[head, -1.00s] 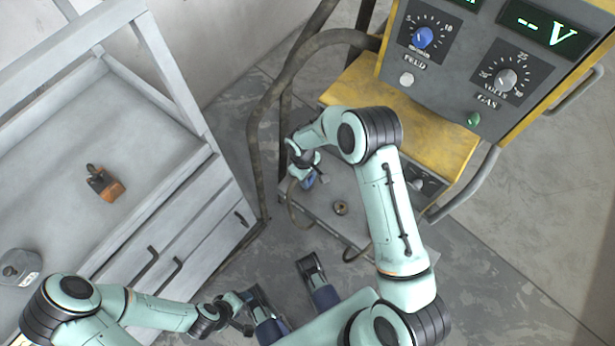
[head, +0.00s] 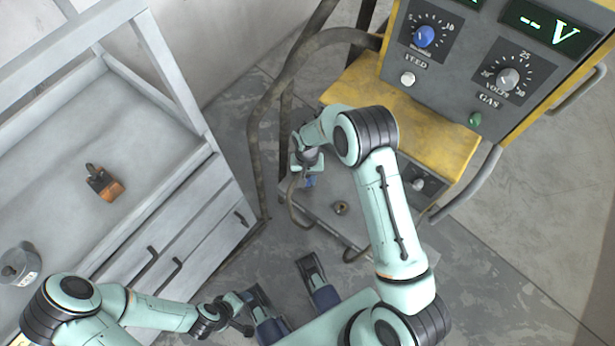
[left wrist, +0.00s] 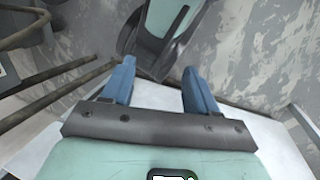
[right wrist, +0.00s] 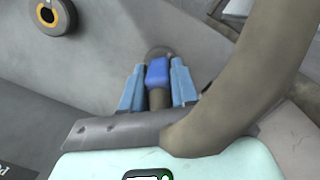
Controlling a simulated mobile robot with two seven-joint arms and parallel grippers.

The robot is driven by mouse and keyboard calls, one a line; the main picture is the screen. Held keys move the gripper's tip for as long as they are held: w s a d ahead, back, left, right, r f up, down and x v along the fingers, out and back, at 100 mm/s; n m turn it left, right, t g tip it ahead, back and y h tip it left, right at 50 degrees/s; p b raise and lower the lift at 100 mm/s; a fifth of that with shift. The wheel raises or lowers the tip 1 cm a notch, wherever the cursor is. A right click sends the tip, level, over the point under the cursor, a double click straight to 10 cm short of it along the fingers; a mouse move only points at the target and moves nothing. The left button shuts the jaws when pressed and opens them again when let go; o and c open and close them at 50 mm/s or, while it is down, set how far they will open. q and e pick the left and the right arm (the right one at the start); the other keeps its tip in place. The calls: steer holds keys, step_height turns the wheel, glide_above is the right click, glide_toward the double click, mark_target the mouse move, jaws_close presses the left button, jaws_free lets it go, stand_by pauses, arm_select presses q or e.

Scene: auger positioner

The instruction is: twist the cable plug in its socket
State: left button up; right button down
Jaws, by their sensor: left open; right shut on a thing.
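The cable plug is blue (right wrist: 158,73) and sits between the two light-blue fingers of my right gripper (right wrist: 156,82), which is shut on it. Its thick brown cable (right wrist: 243,75) curves back past the wrist. A round dark socket (right wrist: 160,52) shows just behind the plug, partly hidden by it; I cannot tell how deep the plug sits. In the head view the right gripper (head: 308,170) is above the grey lower panel (head: 365,225) of the yellow machine, with a bit of the blue plug (head: 310,182) showing. My left gripper (left wrist: 160,85) is open and empty, away from the machine.
A brass-ringed socket (head: 340,208) lies on the same panel, also in the right wrist view (right wrist: 50,14). The control box (head: 460,80) with knobs and display stands above. A grey workbench (head: 140,160) at the left holds an orange-and-black object (head: 104,183). Hoses (head: 255,140) run between.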

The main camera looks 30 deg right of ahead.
steer(key=c, duration=0.8)
jaws_free()
arm_select(q)
steer(key=shift+w, duration=0.1)
arm_select(e)
steer(key=shift+r, duration=0.25)
arm_select(q)
steer(key=shift+g, duration=0.5)
steer(key=s+r+p, duration=0.1)
steer(key=s+d+r+p, duration=0.1)
steer(key=s+r, duration=0.1)
steer(key=shift+d, duration=0.1)
arm_select(e)
steer(key=r, duration=0.4)
steer(key=w+r, duration=0.1)
steer(key=r, duration=0.7)
steer(key=shift+w+d+r, duration=0.2)
steer(key=shift+d+r, duration=0.2)
arm_select(q)
steer(key=shift+s, duration=0.1)
